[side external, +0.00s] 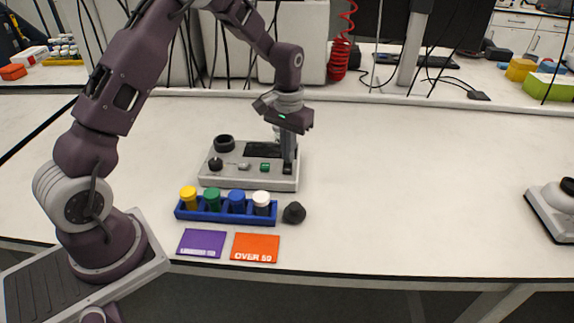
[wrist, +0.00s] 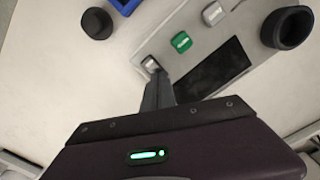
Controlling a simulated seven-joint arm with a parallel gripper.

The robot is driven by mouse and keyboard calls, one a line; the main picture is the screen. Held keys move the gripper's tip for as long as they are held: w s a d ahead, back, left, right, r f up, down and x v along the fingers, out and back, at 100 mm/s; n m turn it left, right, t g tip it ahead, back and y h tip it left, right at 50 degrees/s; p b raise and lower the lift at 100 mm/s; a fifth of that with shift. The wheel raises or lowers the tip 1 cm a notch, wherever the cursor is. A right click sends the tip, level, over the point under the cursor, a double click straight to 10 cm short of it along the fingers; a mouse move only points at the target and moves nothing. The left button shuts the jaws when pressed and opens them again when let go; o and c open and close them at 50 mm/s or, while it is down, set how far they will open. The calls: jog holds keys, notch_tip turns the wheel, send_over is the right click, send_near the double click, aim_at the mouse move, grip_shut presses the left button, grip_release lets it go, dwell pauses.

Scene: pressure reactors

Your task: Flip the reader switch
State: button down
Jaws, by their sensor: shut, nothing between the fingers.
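The reader (side external: 225,180) is a grey box on the table with a dark screen (side external: 262,149), a round black well (side external: 224,143), a black knob (side external: 215,164), a small grey control (side external: 243,167) and a green button (side external: 265,167). My gripper (side external: 288,162) is shut and empty, pointing down over the reader's right end. In the wrist view its fingertips (wrist: 153,82) are right beside a small silver switch (wrist: 150,64) on a dark base. I cannot tell whether they touch it. The green button (wrist: 181,41) and screen (wrist: 214,70) also show there.
A blue rack (side external: 227,217) with yellow, green, blue and white-capped vials stands in front of the reader. A black cap (side external: 294,212) sits right of it. Purple (side external: 202,243) and orange (side external: 255,248) cards lie at the front edge. The table's middle right is clear.

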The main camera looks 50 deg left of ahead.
jog(key=shift+f, duration=0.45)
jog(key=shift+r, duration=3.55)
